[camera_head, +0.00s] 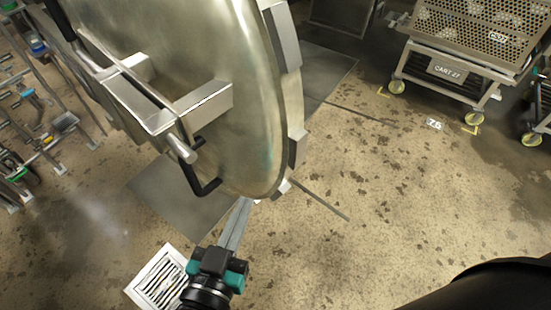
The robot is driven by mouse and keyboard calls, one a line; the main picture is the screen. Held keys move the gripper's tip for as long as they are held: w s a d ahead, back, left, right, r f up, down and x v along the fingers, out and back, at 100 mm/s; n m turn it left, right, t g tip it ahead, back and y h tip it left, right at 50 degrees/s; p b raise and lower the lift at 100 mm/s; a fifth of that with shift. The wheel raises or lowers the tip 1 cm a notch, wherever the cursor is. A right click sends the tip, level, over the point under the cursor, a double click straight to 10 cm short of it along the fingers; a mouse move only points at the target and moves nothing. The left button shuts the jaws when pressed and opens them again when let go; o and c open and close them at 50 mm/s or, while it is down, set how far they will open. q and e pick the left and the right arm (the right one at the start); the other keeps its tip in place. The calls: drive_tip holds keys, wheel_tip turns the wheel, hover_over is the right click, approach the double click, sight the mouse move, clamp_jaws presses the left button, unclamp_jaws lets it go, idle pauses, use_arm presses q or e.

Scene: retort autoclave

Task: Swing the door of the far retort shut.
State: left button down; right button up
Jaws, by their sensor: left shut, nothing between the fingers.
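The retort door (235,110) is a large round steel disc that fills the upper left of the head view. It stands swung out over the floor, with lugs along its rim. A bracket (150,105) and a bent black handle (205,187) are on its face. My left gripper (243,205) is shut and empty, its fingers pointing up at the door's lower rim. I cannot tell whether the fingertips touch the rim. The retort's opening is not clearly visible. My right gripper is out of view.
A cart (447,70) with a perforated basket (480,30) stands on casters at the upper right. Pipes and valves (40,110) line the left side. A floor drain grate (158,277) lies at the bottom left. The stained floor at centre right is clear.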

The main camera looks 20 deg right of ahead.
sight(269, 145)
use_arm(q)
drive_tip(key=b+x, duration=0.2)
drive_tip(key=x, duration=1)
drive_tip(key=shift+w+d+f, duration=0.1)
drive_tip(key=shift+w+f, duration=0.05)
drive_tip(key=shift+w, duration=0.15)
drive_tip(key=shift+w+d+b, duration=0.25)
drive_tip(key=shift+w+b, duration=0.05)
drive_tip(key=shift+w, duration=0.2)
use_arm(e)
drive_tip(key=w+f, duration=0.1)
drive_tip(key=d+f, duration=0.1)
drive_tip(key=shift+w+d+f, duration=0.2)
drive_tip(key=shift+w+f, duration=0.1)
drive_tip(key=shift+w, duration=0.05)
use_arm(q)
drive_tip(key=shift+d, duration=0.15)
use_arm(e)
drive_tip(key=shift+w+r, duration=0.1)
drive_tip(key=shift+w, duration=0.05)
